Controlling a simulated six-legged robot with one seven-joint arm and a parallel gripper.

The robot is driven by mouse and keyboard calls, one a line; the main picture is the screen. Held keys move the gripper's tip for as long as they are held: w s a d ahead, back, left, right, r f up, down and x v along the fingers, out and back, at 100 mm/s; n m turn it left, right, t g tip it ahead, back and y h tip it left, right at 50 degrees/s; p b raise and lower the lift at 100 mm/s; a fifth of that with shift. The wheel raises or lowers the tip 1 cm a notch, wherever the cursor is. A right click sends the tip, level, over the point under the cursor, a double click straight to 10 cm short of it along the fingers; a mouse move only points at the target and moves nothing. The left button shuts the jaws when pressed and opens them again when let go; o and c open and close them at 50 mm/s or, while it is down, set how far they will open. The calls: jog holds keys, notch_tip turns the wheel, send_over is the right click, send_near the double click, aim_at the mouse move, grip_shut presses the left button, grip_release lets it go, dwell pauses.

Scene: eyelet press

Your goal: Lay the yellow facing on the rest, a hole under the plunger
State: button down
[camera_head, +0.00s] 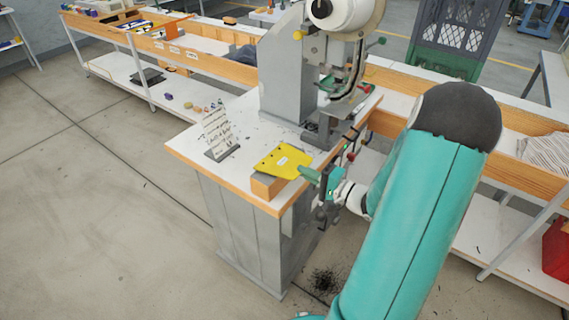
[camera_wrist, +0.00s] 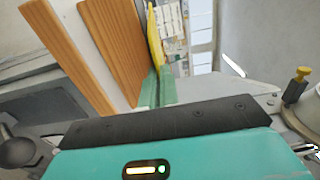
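The yellow facing (camera_head: 283,161) is a flat plate with a small pale label, at the top of a wooden block (camera_head: 267,187) near the front corner of the press table. My gripper (camera_head: 311,175) is at the facing's right edge, its green fingers close together. In the wrist view the facing (camera_wrist: 154,35) shows nearly edge-on and runs in between the fingertips (camera_wrist: 157,90), which look shut on it. The wooden block (camera_wrist: 112,40) is beside it there. The grey press (camera_head: 288,75) stands behind. Its rest (camera_head: 318,134) is low at its front; the plunger's tip is hard to make out.
A card with handwriting (camera_head: 218,130) stands on the table left of the facing. Red-knobbed levers (camera_head: 350,156) stick out by the table's right edge, close to my gripper. Benches with wooden edges (camera_head: 195,62) run behind. White tabletop is clear between the card and the block.

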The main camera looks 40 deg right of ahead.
jog(key=shift+r, duration=0.55)
jog(key=v, duration=0.9)
